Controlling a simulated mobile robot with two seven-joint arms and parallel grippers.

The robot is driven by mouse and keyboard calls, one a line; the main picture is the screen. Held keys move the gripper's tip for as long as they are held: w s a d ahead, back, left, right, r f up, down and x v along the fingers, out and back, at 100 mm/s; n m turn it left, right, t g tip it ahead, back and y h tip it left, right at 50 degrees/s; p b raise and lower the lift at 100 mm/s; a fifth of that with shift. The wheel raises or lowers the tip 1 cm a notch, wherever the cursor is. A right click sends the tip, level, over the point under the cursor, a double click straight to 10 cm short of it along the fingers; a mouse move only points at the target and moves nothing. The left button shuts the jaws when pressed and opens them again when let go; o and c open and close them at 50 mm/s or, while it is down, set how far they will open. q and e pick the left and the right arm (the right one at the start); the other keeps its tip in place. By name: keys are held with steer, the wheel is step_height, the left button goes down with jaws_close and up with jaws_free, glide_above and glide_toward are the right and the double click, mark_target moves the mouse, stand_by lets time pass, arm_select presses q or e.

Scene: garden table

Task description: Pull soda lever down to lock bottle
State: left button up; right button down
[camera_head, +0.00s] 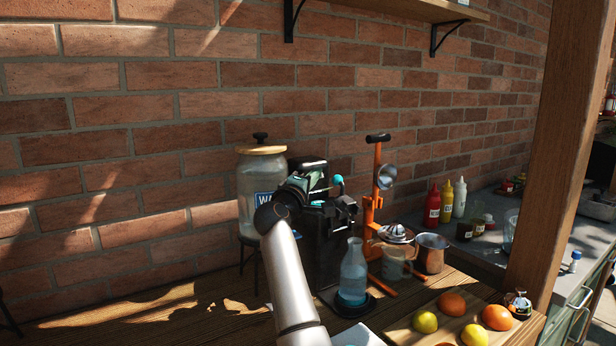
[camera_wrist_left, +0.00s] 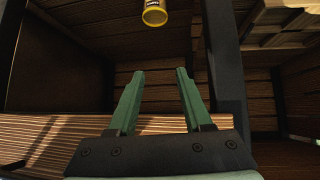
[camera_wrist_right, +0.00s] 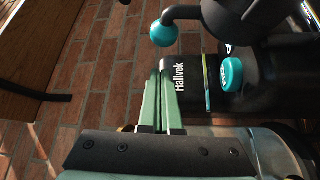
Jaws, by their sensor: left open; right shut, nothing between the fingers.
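The black soda machine (camera_head: 327,262) stands on the wooden counter against the brick wall. Its lever ends in a teal ball knob (camera_head: 338,181), which also shows in the right wrist view (camera_wrist_right: 163,33). A clear bluish bottle (camera_head: 353,268) stands upright at the machine's front, on its dark base; whether its neck meets the machine head is unclear. My right gripper (camera_wrist_right: 163,70) is shut and empty, its fingertips just below the knob in the right wrist view, with no clear grip on it. In the head view it is at the machine's top, partly hidden by my arm. My left gripper (camera_wrist_left: 160,75) is open and empty, facing wooden shelving.
A water dispenser (camera_head: 250,190) stands left of the machine. An orange citrus press (camera_head: 372,195), a glass juicer jug (camera_head: 393,262) and a metal pot (camera_head: 432,252) stand to the right. Fruit lies on a board (camera_head: 405,335) in front. A yellow-rimmed container (camera_wrist_left: 154,15) shows above my left gripper.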

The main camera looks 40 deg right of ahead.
mark_target(341, 199)
arm_select(q)
steer(key=shift+r+p, duration=0.35)
steer(key=shift+r, duration=0.05)
arm_select(e)
steer(key=shift+s+d+f, duration=0.15)
steer(key=shift+s, duration=0.6)
steer(key=shift+s+d+f, duration=0.1)
steer(key=shift+s+f, duration=0.05)
steer(key=shift+s, duration=0.6)
arm_select(q)
steer(key=shift+a+f, duration=0.1)
steer(key=shift+a, duration=0.05)
